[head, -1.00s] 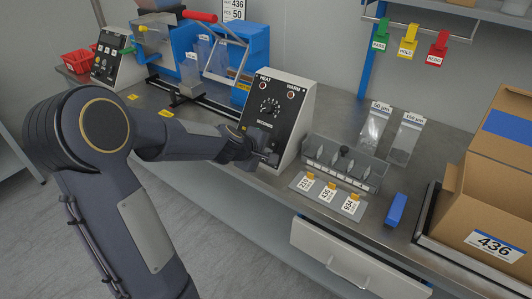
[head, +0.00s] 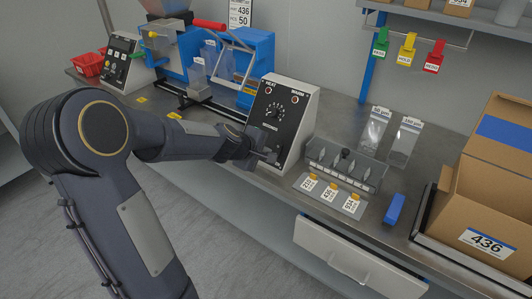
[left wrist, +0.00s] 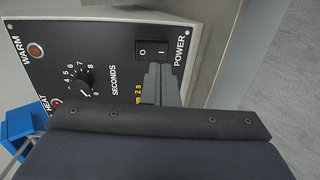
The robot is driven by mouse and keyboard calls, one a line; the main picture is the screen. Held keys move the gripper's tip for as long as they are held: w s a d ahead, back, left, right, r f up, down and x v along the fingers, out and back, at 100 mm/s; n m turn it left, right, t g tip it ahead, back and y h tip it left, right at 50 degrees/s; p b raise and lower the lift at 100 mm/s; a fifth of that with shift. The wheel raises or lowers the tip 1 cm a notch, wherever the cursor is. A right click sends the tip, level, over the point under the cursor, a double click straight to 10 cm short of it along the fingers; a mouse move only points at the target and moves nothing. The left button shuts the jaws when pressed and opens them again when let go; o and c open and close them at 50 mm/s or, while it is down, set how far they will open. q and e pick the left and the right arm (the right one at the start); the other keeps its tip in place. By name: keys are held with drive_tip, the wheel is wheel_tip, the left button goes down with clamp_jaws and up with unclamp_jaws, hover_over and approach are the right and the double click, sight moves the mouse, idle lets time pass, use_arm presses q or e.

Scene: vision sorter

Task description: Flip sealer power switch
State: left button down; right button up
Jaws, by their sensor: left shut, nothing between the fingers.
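The sealer's control box (head: 294,105) stands on the bench with a black sloping front panel. In the left wrist view its black power switch (left wrist: 151,46), marked O and I, is beside the word POWER; its position is hard to tell. My left gripper (head: 274,158) is shut and empty in front of the panel's lower part, hiding the switch in the head view. In the left wrist view the closed fingertips (left wrist: 158,68) overlap the switch's near edge; I cannot tell whether they touch it. The dial (left wrist: 83,81) points near 0. My right gripper is not in view.
A clear-fronted rack (head: 345,166) and numbered tags (head: 330,193) are right of the box. A blue block (head: 395,210) and an open carton (head: 497,200) are farther right. The blue sealer machine (head: 250,60) stands behind left. A drawer (head: 345,255) juts out below the bench.

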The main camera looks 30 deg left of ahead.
use_arm(q)
drive_tip(key=s+f+v, duration=0.1)
drive_tip(key=v, duration=0.8)
drive_tip(key=shift+s+p, duration=0.45)
drive_tip(key=shift+s, duration=0.1)
drive_tip(key=shift+a+f, duration=0.1)
drive_tip(key=s+d+r+m+g+h+p, duration=0.1)
drive_tip(key=s+d+r+m+h+p, duration=0.2)
drive_tip(key=s+d+r+m+p, duration=0.35)
drive_tip(key=s+d+r+m+g+p, duration=0.1)
drive_tip(key=s+d+m, duration=0.2)
drive_tip(key=s, duration=0.4)
drive_tip(key=s+d+r+m+g+p, duration=0.1)
drive_tip(key=s+d+m+g, duration=0.1)
drive_tip(key=s+d+m, duration=0.2)
drive_tip(key=s+m, duration=0.2)
drive_tip(key=shift+s+d, duration=0.3)
drive_tip(key=shift+s, duration=0.05)
